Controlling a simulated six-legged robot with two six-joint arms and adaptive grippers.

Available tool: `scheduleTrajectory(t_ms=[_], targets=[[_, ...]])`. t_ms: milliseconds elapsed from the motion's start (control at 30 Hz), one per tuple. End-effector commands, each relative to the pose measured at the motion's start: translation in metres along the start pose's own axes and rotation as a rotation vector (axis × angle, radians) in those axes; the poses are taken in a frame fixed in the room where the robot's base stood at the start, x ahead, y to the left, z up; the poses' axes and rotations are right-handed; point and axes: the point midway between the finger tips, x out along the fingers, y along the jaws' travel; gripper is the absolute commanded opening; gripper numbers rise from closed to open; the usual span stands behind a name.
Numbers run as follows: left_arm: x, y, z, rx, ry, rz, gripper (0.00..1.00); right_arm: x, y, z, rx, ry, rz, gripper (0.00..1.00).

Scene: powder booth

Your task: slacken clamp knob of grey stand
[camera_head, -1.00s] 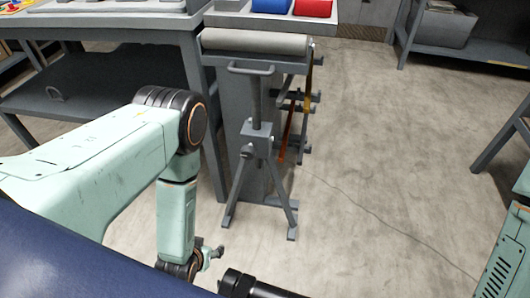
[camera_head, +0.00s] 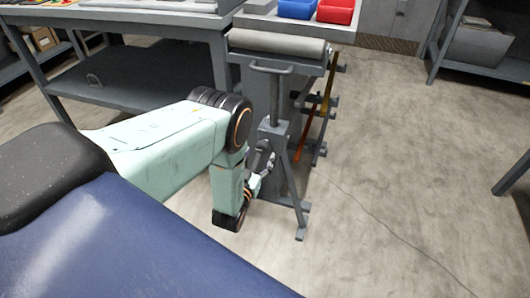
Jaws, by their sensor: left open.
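The grey stand (camera_head: 275,105) is upright on the floor right of the middle, with a wide roller (camera_head: 278,44) on top, a handle below it and a collar (camera_head: 273,133) above splayed legs. My left gripper (camera_head: 266,164) is open, close to the stand just below the collar, on its left front side. The clamp knob is not clearly seen; the gripper and wrist are in front of that area. I cannot tell whether the fingers touch the knob or are around it. My right gripper is not in view.
A grey workbench (camera_head: 140,30) with a lower shelf stands left of the stand. A blue bin (camera_head: 297,9) and a red bin (camera_head: 335,11) stand on a surface behind it. Orange and dark bars stand close behind the stand. The concrete floor (camera_head: 400,170) at right is clear.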

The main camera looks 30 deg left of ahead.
Motion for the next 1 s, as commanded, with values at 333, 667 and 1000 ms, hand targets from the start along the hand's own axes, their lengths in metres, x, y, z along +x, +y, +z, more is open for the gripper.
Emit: scheduleTrajectory(t_ms=[333,667,1000], targets=[[0.035,0.004,0.001,0.0,-0.001,0.004,0.67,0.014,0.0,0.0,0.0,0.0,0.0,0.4],[0.036,0.007,0.001,0.0,-0.003,0.005,0.63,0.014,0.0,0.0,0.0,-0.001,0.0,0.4],[0.036,0.006,0.001,0.0,-0.003,0.005,0.35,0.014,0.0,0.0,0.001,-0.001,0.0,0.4]])
